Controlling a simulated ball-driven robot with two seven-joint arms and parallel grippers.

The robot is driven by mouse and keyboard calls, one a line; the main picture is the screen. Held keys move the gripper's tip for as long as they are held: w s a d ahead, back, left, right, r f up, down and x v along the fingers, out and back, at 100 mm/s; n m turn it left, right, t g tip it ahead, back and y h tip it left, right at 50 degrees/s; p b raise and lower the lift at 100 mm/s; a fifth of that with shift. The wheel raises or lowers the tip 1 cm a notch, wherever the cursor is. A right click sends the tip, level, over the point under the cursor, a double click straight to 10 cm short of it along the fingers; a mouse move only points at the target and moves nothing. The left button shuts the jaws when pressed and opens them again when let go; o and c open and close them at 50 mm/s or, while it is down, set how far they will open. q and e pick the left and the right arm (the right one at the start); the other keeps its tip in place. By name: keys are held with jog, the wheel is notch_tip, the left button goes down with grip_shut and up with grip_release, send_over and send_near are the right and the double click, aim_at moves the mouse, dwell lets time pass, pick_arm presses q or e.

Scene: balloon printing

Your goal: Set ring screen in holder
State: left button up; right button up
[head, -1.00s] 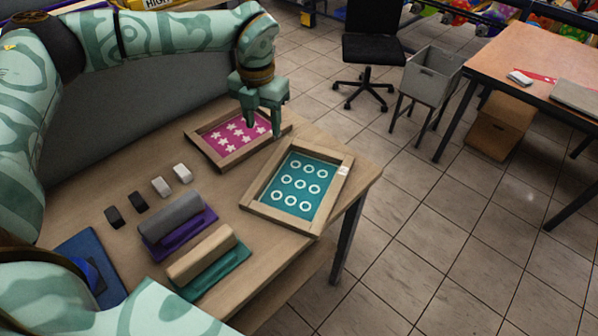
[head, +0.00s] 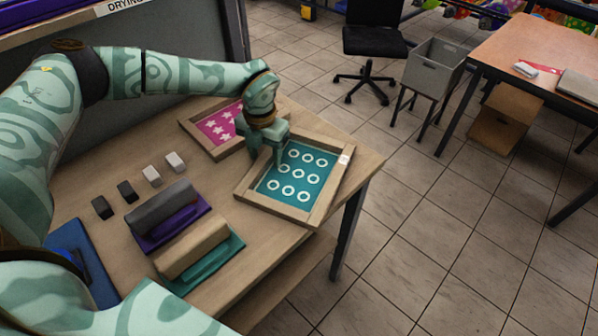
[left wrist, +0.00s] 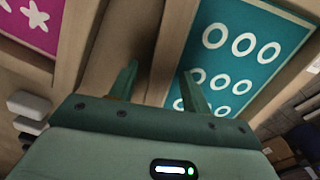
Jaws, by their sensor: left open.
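The ring screen (head: 297,172) is a teal panel with white rings in a wooden frame. It lies on the table near the right edge and also shows in the left wrist view (left wrist: 242,48). My left gripper (head: 264,155) is open at the screen's upper left side, pointing down. In the left wrist view its fingers (left wrist: 160,72) lie either side of the frame's near rail, one over the teal side. I cannot tell whether they touch it. I cannot make out a holder for the screen. My right gripper is not in view.
A pink star screen (head: 219,128) lies just behind, close to the gripper. Purple (head: 172,224) and teal (head: 215,258) squeegee-like tools, several small dark and white blocks (head: 151,175) and a blue mat (head: 100,285) lie on the left. The table's right edge is close to the ring screen.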

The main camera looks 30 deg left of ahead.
pick_arm(q)
jog(key=shift+r, duration=0.15)
grip_shut()
